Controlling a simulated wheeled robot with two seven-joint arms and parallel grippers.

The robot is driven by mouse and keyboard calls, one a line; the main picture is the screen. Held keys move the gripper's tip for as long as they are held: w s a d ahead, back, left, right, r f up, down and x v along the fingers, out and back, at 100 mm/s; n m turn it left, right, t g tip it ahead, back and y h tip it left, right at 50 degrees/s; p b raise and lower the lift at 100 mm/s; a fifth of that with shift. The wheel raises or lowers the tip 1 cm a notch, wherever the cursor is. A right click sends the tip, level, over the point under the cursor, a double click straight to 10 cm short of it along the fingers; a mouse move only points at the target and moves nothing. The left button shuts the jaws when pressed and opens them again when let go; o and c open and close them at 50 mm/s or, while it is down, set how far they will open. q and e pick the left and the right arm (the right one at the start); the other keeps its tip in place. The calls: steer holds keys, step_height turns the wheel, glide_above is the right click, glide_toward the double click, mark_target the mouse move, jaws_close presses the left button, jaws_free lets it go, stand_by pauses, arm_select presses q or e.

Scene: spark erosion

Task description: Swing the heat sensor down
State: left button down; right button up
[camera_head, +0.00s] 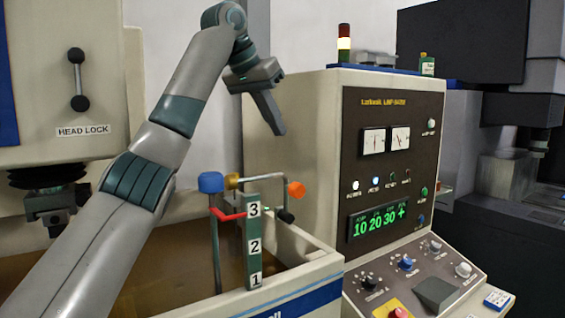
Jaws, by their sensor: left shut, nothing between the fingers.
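Bent metal rods stand at the tank's (310,277) rim, beside a green post (253,238) marked 1, 2 and 3. One upright rod carries a blue knob (210,182), and a red pointer (230,216) reaches to the post near the 3. A brass joint (232,181) joins a crossbar that bears an orange knob (296,189) and a black end (286,216). I cannot tell for sure which of these parts is the heat sensor. My left gripper (278,130) is shut and empty, above and apart from these rods, pointing down. My right gripper is not in view.
A control cabinet (290,130) with meters and a green display (384,222) stands to the right. A sloped panel (415,275) with knobs lies in front of it. The machine head (60,130) with a HEAD LOCK lever (78,80) is at left. The tank holds brown liquid (170,285).

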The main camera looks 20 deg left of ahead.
mark_target(282, 174)
arm_select(q)
steer(key=p+x, duration=0.5)
steer(key=x, duration=0.5)
steer(key=shift+s+a+f+p, duration=0.15)
steer(key=shift+s+a+p, duration=0.1)
steer(key=shift+s, duration=0.35)
steer(key=shift+s+a+f+p, duration=0.15)
steer(key=shift+s+a+p, duration=0.05)
steer(key=shift+s, duration=0.4)
steer(key=shift+s+a+f+p, duration=0.2)
steer(key=shift+s+a, duration=0.05)
steer(key=shift+s, duration=0.35)
steer(key=shift+a, duration=0.15)
